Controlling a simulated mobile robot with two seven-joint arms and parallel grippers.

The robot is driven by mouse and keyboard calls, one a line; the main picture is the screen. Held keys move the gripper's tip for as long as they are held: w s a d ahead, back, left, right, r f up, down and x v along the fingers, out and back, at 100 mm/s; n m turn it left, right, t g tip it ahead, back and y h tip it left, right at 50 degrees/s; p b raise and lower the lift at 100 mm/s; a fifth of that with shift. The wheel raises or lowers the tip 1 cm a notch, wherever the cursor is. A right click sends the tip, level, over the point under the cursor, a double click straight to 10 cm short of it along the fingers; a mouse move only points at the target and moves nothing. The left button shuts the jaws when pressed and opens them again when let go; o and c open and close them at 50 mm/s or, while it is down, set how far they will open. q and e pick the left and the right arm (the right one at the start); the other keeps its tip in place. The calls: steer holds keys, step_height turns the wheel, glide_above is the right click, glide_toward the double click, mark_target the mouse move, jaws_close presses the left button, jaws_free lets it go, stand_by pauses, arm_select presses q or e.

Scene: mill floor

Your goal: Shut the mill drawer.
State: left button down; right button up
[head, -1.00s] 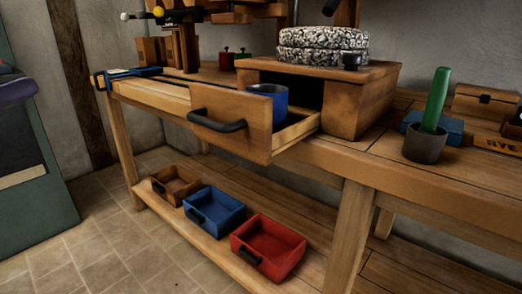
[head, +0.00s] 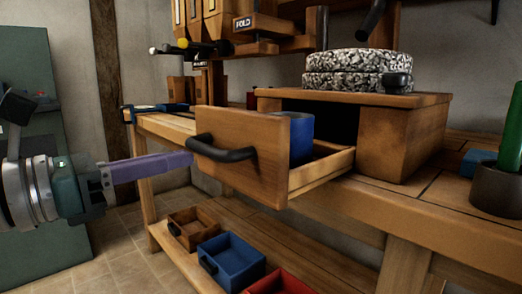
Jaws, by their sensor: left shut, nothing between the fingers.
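The mill drawer (head: 240,130) stands open, pulled out of the wooden mill box (head: 402,140) on the bench. Its front has a dark curved handle (head: 222,152). A blue cup (head: 302,138) stands inside the drawer behind the front panel. My left gripper (head: 188,161) comes in from the left, shut and empty, its purple fingers pointing right. Its tips are near the left end of the handle and the drawer front's left edge. I cannot tell whether they touch. My right gripper is not in view.
Round speckled millstones (head: 356,70) lie on the mill box. A dark pot (head: 497,188) with a green rod stands at the right. Below, the lower shelf holds brown (head: 193,229), blue (head: 231,262) and red (head: 279,284) bins. A green cabinet (head: 45,230) is at the left.

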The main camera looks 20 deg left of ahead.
arm_select(q)
steer(key=shift+x, duration=1.55)
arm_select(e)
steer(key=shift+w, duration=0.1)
arm_select(q)
steer(key=shift+d, duration=0.1)
